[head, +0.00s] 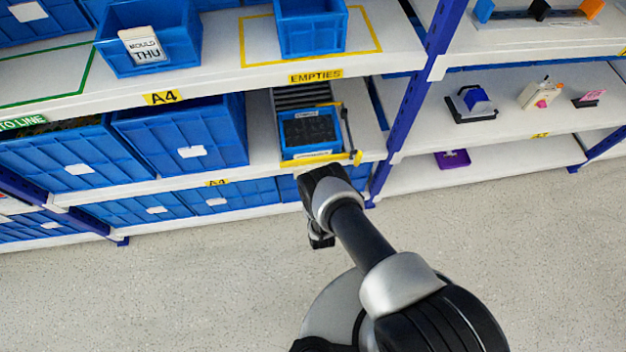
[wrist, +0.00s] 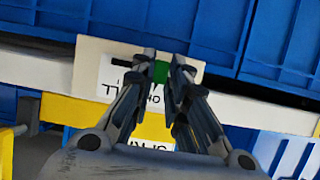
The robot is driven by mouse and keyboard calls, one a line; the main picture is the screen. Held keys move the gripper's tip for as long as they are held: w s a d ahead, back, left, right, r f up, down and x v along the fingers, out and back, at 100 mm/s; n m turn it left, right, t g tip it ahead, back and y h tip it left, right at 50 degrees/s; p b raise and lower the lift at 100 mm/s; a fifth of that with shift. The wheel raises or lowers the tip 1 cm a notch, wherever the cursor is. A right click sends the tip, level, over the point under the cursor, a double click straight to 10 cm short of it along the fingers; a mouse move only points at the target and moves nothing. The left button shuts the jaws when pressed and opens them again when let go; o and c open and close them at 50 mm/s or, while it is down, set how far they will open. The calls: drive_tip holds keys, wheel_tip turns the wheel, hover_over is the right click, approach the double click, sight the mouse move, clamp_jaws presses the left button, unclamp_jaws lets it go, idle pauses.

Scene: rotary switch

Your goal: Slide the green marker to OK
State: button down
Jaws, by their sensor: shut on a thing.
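The green marker (wrist: 160,72) shows in the wrist view between my fingertips. It sits at a dark slot in a cream plate (wrist: 90,62) on the shelf's front edge. My gripper (wrist: 162,62) is shut on the green marker. Part of the slot (wrist: 125,63) shows to the left of the fingers. A white label (wrist: 107,75) lies below the slot, its lettering partly covered by my fingers, and I cannot read OK on it. In the head view my arm hides the marker and plate.
Blue bins (wrist: 220,30) stand just behind the plate. A yellow label (wrist: 75,112) is below it. In the head view, a small blue crate (head: 309,135) stands on the shelf above my wrist, and a blue upright (head: 408,95) rises to the right. The floor (head: 520,240) is clear.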

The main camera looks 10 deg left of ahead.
drive_tip(key=c, duration=1.6)
unclamp_jaws()
drive_tip(key=shift+s+a, duration=0.1)
drive_tip(key=shift+a, duration=0.1)
drive_tip(key=shift+o, duration=0.2)
drive_tip(key=v, duration=1.2)
drive_tip(key=shift+d+f, duration=0.1)
drive_tip(key=shift+f, duration=0.05)
